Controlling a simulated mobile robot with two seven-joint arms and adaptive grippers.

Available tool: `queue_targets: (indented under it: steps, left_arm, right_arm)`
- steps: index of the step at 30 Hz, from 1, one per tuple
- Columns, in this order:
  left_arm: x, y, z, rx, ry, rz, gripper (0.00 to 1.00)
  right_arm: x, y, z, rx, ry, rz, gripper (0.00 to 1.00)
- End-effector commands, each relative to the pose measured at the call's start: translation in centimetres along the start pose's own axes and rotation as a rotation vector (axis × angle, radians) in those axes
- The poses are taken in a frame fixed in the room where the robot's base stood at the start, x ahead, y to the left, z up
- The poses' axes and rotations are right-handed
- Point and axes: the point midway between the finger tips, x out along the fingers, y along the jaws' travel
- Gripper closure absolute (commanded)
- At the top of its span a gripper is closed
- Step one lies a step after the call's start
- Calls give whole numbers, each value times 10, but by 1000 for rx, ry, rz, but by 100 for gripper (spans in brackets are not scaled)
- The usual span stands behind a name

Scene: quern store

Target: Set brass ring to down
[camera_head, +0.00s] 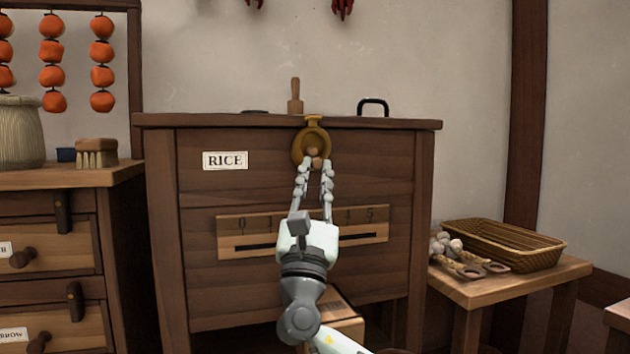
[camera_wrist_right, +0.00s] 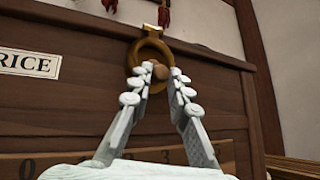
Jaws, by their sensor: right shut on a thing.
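The brass ring (camera_head: 299,146) hangs from a small brass mount (camera_head: 314,119) at the top front edge of the wooden chest labelled RICE (camera_head: 370,170). The ring lies below the mount, close to the chest's front. A small brown knob (camera_head: 315,153) shows at its lower part. My right gripper (camera_head: 314,163) has its fingertips closed in on this knob. The right wrist view also shows the ring (camera_wrist_right: 133,56) and the knob (camera_wrist_right: 160,72) between the fingertips. The fingers hide part of the ring's lower edge. My left gripper is not in view.
A numbered slot plate (camera_head: 360,225) is on the chest front below, partly behind my right gripper. A wooden handle (camera_head: 295,98) and a black handle (camera_head: 374,104) stand on the chest top. A basket (camera_head: 510,245) sits on the right table, a brush (camera_head: 97,153) on the left cabinet.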

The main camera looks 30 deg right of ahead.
Motion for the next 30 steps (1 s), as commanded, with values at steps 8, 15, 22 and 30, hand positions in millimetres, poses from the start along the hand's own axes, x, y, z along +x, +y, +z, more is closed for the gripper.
queue_targets:
  steps: [8,15,22,30]
  left_arm:
    - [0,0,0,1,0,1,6]
    - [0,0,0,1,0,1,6]
    - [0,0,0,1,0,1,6]
    - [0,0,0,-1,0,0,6]
  right_arm:
    - [1,-1,0,-2,-2,-2,100]
    - [1,-1,0,-2,-1,-2,63]
    - [1,0,0,-1,-1,-1,62]
    - [-22,0,-2,-1,4,1,62]
